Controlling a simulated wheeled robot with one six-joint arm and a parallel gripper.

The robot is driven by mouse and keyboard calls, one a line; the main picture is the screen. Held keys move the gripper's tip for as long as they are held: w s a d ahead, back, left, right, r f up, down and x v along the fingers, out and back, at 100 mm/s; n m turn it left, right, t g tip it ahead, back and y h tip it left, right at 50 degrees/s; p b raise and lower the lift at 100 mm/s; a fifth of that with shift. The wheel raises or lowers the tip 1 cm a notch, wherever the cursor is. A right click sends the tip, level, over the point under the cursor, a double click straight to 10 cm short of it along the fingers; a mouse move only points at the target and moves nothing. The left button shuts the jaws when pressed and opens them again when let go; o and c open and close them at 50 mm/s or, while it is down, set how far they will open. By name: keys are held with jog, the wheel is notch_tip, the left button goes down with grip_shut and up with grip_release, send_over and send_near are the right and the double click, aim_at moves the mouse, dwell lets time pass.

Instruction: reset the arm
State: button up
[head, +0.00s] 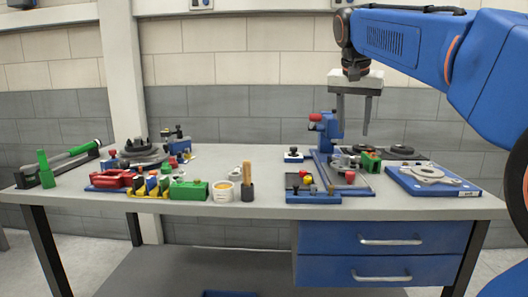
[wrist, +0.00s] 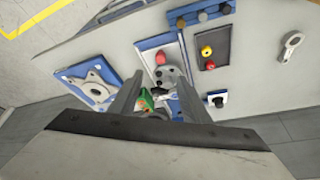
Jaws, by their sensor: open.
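My gripper (head: 353,112) hangs from my blue arm above the right part of the workbench in the head view. Its two grey fingers point down and stand apart, with nothing between them. In the wrist view my gripper (wrist: 160,97) shows both fingers spread over the bench, well above the blue fixture. The blue chassis fixture (head: 361,192) lies below it on the bench, with a red knob and a green block on it. Its parts also show past the fingers in the wrist view, partly hidden by them.
The grey workbench (head: 262,205) carries a blue tray with a metal plate (head: 430,175) at right and a small blue board (head: 312,197) at centre. Red and green clamps (head: 188,190), a white cup (head: 223,191) and other tools crowd the left. The air around my gripper is free.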

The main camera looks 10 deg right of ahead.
jog(key=s+a+f+n+y, duration=0.1)
jog(key=s+a+f+n, duration=0.2)
jog(key=s+f, duration=0.5)
jog(key=s+a+f+n+t+y, duration=0.1)
jog(key=s+a+f, duration=0.3)
jog(key=s+f, duration=0.5)
jog(key=s+a+f+n, duration=0.4)
jog(key=s+f, duration=0.5)
jog(key=f, duration=0.9)
jog(key=shift+f+n+y, duration=0.3)
jog(key=shift+y, duration=0.1)
